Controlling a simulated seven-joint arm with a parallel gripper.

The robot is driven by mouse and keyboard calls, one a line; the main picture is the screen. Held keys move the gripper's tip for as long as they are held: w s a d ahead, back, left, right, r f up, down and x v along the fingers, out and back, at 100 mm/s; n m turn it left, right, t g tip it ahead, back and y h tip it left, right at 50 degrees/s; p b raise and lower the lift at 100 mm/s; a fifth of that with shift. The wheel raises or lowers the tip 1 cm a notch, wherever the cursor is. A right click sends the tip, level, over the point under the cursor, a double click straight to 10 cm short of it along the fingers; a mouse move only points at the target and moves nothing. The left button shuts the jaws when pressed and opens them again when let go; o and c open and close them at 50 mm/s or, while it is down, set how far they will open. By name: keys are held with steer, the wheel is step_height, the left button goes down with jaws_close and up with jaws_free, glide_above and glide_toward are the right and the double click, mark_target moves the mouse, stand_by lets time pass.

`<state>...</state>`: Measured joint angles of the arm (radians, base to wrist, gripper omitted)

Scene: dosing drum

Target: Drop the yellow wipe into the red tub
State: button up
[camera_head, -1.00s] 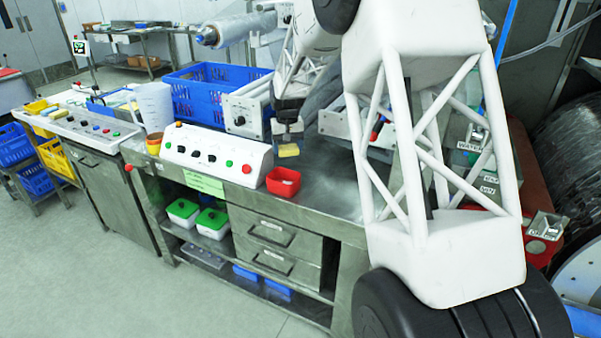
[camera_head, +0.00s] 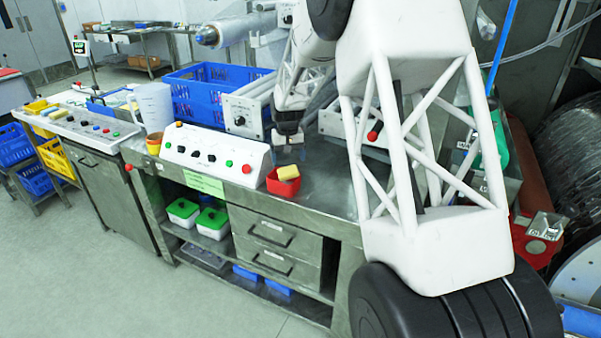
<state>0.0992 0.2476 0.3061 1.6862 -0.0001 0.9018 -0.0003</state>
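The yellow wipe (camera_head: 288,172) is at the mouth of the red tub (camera_head: 283,187). It shows above the tub's front wall; how deep it sits and whether it touches the bottom cannot be told. The red tub stands upright on the metal bench, close to the right end of the white control panel. My gripper (camera_head: 288,143) is above and behind the tub, apart from the wipe, with a gap between them. Its small fingers are spread and hold nothing that I can see.
The white control panel (camera_head: 215,150) with knobs and buttons is left of the tub. A blue crate (camera_head: 197,97) stands behind it. A metal unit with a red knob (camera_head: 372,136) is to the right. Bare bench top (camera_head: 325,180) lies right of the tub.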

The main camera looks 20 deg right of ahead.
steer(key=shift+o, duration=0.7)
step_height(320, 180, up, 8)
steer(key=shift+f, duration=0.1)
stand_by(0.7)
steer(key=shift+s, duration=0.1)
